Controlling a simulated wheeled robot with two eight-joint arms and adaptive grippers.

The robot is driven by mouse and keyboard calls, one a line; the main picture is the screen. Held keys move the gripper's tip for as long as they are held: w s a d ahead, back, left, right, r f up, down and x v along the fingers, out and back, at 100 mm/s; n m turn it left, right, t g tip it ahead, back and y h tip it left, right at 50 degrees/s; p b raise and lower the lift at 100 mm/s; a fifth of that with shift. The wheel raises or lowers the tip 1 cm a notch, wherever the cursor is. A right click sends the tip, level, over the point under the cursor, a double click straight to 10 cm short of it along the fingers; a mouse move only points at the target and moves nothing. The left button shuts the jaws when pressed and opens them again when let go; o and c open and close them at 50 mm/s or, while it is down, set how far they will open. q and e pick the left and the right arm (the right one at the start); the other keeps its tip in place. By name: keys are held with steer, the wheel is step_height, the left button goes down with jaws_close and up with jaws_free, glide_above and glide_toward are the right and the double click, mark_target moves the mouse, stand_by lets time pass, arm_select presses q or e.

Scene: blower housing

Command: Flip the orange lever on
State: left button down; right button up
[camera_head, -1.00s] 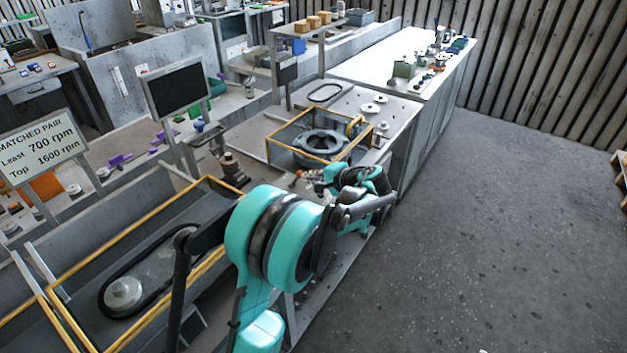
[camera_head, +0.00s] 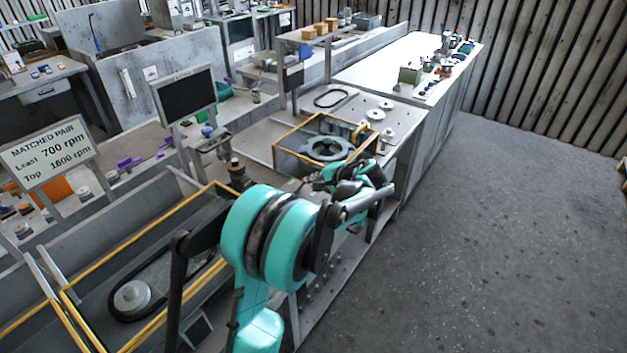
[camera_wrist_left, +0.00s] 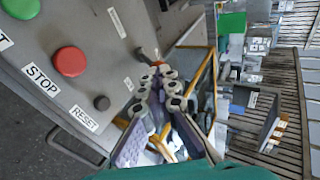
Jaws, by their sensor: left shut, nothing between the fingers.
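My left gripper (camera_wrist_left: 157,74) is shut and empty in the left wrist view, over the edge of a grey control panel (camera_wrist_left: 95,35). A small orange tip (camera_wrist_left: 156,53) shows just beyond the fingertips and may be the orange lever; its shape and position are too small to tell. I cannot tell whether the fingers touch it. In the head view, my left arm covers the panel, and the gripper (camera_head: 309,184) shows only in part near the yellow-framed blower housing (camera_head: 325,148). My right gripper is not in view.
The panel carries a red button (camera_wrist_left: 70,62), a green button (camera_wrist_left: 20,8), a dark knob (camera_wrist_left: 101,103), and STOP and RESET labels. A dark screen (camera_head: 187,95) stands left of the housing. The floor (camera_head: 480,240) to the right is clear.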

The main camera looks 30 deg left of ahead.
arm_select(q)
steer(key=shift+w+a+r+n+g+h+p, duration=0.1)
steer(key=shift+a+r+h+p, duration=0.25)
steer(key=shift+a+h+p, duration=0.5)
steer(key=shift+a+r+n+g+h+p, duration=0.1)
steer(key=shift+a+r+h+p, duration=0.3)
steer(key=shift+h+p, duration=0.5)
steer(key=shift+w+a+r+n+g+h+p, duration=0.1)
steer(key=shift+a+r+h+p, duration=0.2)
steer(key=shift+a+h+p, duration=0.6)
steer(key=shift+d+y+p, duration=0.1)
steer(key=shift+y+p, duration=0.15)
steer(key=shift+p, duration=0.05)
steer(key=shift+a+r+h+p, duration=0.15)
steer(key=shift+a+h+p, duration=0.85)
steer(key=shift+a+h, duration=0.3)
steer(key=shift+w+a+g+h+p, duration=0.15)
steer(key=shift+a+g+h+p, duration=0.25)
steer(key=shift+a+h, duration=0.6)
steer(key=shift+a+f, duration=0.2)
steer(key=shift+a, duration=0.15)
steer(key=shift+r+p, duration=0.15)
steer(key=shift+p, duration=0.15)
steer(key=shift+r+p, duration=0.45)
steer(key=shift+r, duration=0.25)
